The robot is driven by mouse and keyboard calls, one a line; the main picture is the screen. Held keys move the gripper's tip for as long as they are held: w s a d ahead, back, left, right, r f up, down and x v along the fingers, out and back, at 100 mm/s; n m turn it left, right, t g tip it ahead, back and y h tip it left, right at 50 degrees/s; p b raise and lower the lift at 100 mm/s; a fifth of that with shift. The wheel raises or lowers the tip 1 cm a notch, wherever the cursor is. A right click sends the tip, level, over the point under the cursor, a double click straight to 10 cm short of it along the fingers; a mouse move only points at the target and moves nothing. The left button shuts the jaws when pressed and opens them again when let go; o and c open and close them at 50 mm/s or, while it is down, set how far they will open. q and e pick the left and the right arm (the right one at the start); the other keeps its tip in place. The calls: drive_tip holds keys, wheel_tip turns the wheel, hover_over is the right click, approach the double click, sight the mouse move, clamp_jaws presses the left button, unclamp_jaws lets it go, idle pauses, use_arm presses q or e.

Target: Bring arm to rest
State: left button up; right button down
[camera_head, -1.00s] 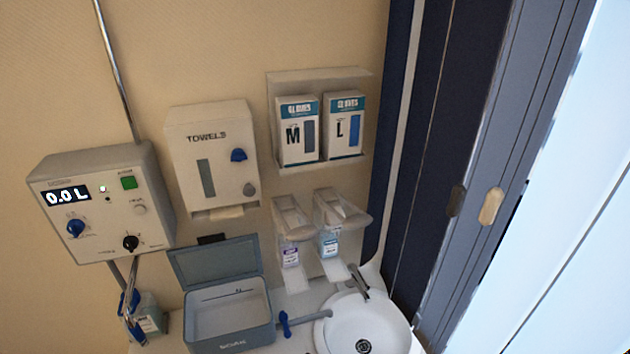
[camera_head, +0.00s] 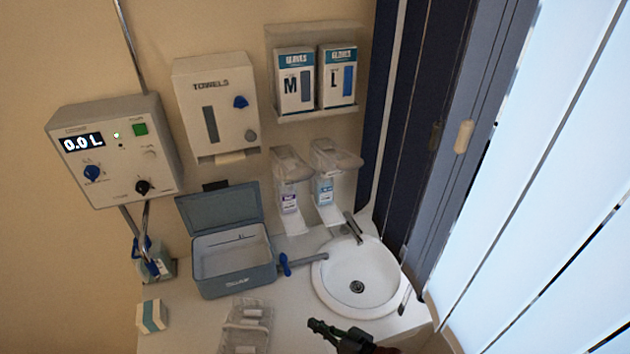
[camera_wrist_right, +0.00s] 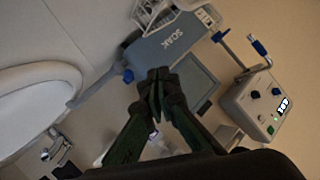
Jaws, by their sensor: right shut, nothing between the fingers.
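My right gripper (camera_head: 318,328) shows at the bottom of the head view, over the white counter in front of the sink. It is dark, shut and empty. In the right wrist view its two fingers (camera_wrist_right: 158,78) meet at the tips, with the grey soak box (camera_wrist_right: 172,42) beyond them. My left gripper is not in view. Most of the right arm is cut off by the bottom edge of the head view.
The round white sink (camera_head: 335,285) is just behind the gripper. The open grey box (camera_head: 240,281) and a clear tray (camera_head: 237,335) stand left of it. A dosing unit (camera_head: 110,183), towel dispenser (camera_head: 185,120) and glove shelf (camera_head: 270,50) are on the wall.

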drive_tip(key=s+d+f+m+g+h, duration=0.1)
drive_tip(key=s+d+f+h, duration=0.2)
drive_tip(key=d, duration=0.6)
drive_tip(key=s+d+f+m+h, duration=0.15)
drive_tip(key=s+d+h, duration=0.25)
drive_tip(key=d, duration=0.5)
drive_tip(key=s+d+f+m+g+h, duration=0.2)
drive_tip(key=s+d+g+h, duration=0.3)
drive_tip(key=s+d, duration=1.15)
wheel_tip(320, 180, down, 35)
drive_tip(key=b, duration=0.7)
use_arm(q)
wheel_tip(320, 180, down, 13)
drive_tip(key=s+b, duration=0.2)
drive_tip(key=b, duration=0.4)
use_arm(e)
drive_tip(key=s+f+n+g, duration=0.1)
drive_tip(key=s+f, duration=1.9)
drive_tip(key=f, duration=0.5)
drive_tip(key=shift+s+a+n+g, duration=0.15)
drive_tip(key=shift+a+n+g, duration=0.2)
drive_tip(key=shift+a+g, duration=0.05)
